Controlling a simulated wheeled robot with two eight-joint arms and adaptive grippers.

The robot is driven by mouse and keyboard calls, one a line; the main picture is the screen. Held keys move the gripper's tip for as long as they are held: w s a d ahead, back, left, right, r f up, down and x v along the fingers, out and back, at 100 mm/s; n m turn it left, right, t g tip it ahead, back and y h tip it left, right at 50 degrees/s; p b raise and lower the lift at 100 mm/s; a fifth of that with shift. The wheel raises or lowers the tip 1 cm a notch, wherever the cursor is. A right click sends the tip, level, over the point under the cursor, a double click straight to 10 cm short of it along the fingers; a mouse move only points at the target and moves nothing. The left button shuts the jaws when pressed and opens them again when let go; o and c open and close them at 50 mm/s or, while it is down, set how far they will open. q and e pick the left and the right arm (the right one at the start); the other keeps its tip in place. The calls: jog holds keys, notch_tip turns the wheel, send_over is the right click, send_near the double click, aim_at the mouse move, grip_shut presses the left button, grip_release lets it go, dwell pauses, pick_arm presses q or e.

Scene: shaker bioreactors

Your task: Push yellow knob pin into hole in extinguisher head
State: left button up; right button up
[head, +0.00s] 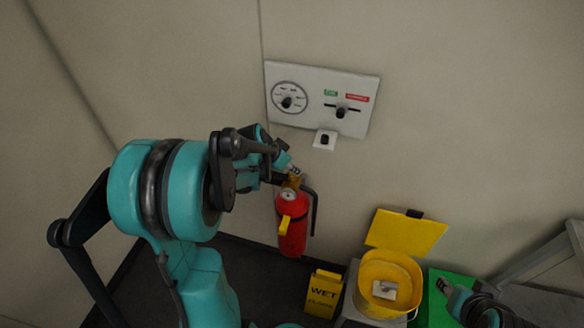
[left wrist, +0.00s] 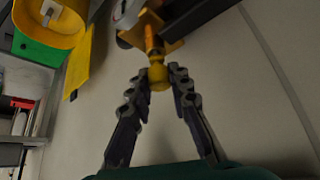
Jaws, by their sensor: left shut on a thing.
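The red fire extinguisher (head: 292,235) hangs upright by the wall, with a brass head (head: 293,181) and a black handle at its top. My left gripper (head: 292,172) is at this head. In the left wrist view, the yellow knob pin (left wrist: 158,78) sits between the fingertips of my left gripper (left wrist: 157,84), which is shut on it. Its orange shaft points at the brass head (left wrist: 174,24) and overlaps it in the picture. I cannot tell how deep the shaft is in the hole. My right gripper (head: 444,287) is at the lower right, its fingers too small to read.
A control panel (head: 322,98) with knobs is on the wall above the extinguisher. A yellow wet-floor sign (head: 323,294), a yellow bucket (head: 389,267) and a green box (head: 437,307) stand at the lower right.

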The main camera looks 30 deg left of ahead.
pick_arm(q)
jog(key=shift+f+b, duration=0.3)
jog(key=shift+f, duration=0.05)
dwell(0.3)
jog(key=o, duration=0.9)
jog(key=shift+r, duration=0.1)
jog(key=v, duration=1.2)
